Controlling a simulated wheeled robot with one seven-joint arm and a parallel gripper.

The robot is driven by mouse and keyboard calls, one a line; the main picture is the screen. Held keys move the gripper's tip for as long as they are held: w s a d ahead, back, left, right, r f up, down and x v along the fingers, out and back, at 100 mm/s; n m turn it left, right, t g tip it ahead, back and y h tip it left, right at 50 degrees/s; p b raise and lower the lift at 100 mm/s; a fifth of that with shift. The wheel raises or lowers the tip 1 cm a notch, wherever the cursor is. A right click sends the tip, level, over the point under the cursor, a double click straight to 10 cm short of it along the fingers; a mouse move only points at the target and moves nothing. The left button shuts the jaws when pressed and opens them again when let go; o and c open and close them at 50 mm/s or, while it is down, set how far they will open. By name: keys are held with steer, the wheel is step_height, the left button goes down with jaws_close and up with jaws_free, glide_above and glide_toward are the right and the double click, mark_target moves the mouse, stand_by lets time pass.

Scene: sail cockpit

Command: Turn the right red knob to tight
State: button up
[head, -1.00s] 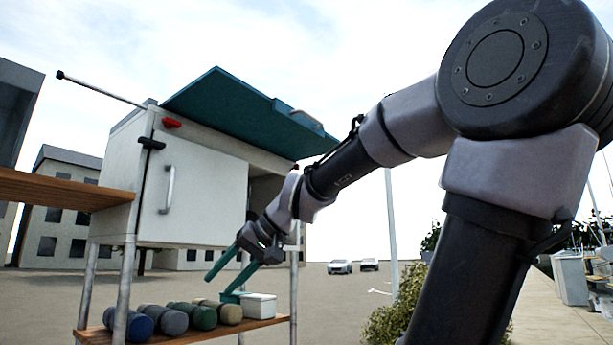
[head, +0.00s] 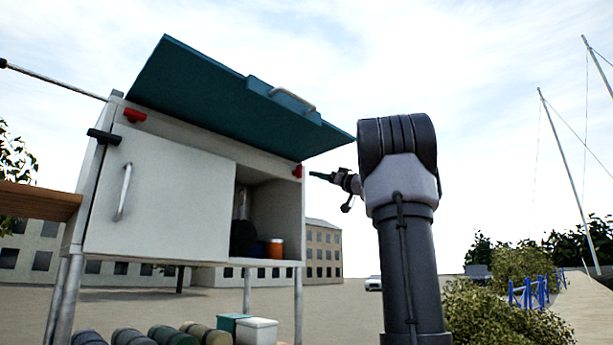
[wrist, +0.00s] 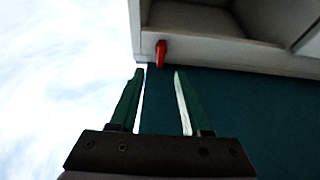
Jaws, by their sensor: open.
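The right red knob (head: 297,171) sits at the upper right front corner of the white cabinet (head: 160,195), just under the raised teal lid. In the wrist view the knob (wrist: 161,53) shows just beyond the fingertips, roughly between them. My gripper (head: 314,175) is a little to the right of the knob in the head view, its green fingers pointing left toward it. In the wrist view my gripper (wrist: 159,72) is open, with nothing between the fingers and a gap to the knob. Most of the gripper is small in the head view.
The teal lid (head: 220,95) slants above the cabinet front, close over the knob. Another red knob (head: 134,115) is at the upper left. A white door with a handle (head: 124,192) covers the left part; an orange-topped jar (head: 276,248) stands inside the open right part.

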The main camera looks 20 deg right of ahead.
mark_target(301, 173)
steer(key=x, duration=0.9)
steer(key=shift+w+a, duration=0.1)
steer(key=shift+w, duration=0.1)
steer(key=shift+c, duration=0.3)
jaws_close()
